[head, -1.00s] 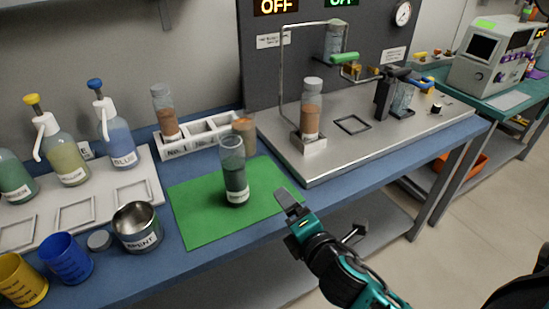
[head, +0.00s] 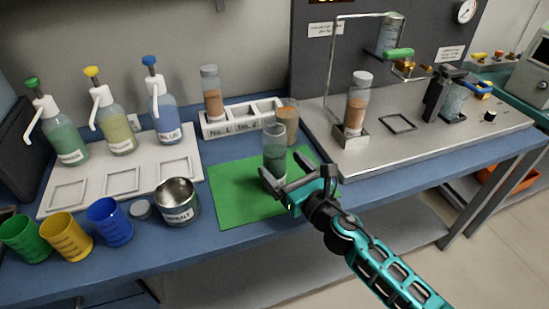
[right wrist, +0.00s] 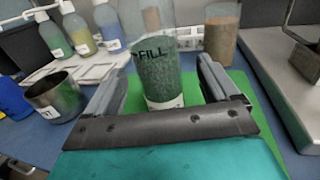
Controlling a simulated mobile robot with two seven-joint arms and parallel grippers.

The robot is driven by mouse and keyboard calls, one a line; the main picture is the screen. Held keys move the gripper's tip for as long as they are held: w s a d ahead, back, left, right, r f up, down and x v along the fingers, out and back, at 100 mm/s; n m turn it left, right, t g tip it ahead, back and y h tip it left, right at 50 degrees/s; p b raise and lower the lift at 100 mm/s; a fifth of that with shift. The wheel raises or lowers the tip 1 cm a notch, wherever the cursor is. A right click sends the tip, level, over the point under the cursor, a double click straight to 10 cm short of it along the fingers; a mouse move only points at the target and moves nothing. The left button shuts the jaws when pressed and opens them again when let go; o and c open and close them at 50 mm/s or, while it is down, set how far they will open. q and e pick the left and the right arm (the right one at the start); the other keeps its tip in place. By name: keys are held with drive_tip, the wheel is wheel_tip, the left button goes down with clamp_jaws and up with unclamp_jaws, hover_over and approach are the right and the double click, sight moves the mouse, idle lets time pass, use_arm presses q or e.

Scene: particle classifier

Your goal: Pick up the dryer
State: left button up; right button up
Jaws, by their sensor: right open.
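A clear cylinder (head: 274,150) with dark grey-green grains stands upright on the green mat (head: 237,203); it looks like the dryer, though its label is not readable in the head view. In the right wrist view the cylinder (right wrist: 160,72) shows the word FILL and stands between the two fingers. My right gripper (head: 287,176) is open at its near side, low over the mat, with its fingers pointing at it. In the right wrist view the gripper (right wrist: 158,85) has a finger on each side of the cylinder, apart from it. My left gripper is out of view.
A brown-filled jar (head: 287,122) stands close behind the cylinder. A white rack (head: 240,118) holds a capped bottle (head: 211,95). A metal cup (head: 177,204) stands left of the mat. A metal stand (head: 353,136) with another bottle (head: 357,101) is at the right.

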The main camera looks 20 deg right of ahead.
drive_tip(key=shift+x, duration=2.9)
drive_tip(key=shift+s+a, duration=0.1)
drive_tip(key=shift+a, duration=0.1)
drive_tip(key=shift+c, duration=0.3)
drive_tip(key=shift+r, duration=0.1)
drive_tip(key=c, duration=1.2)
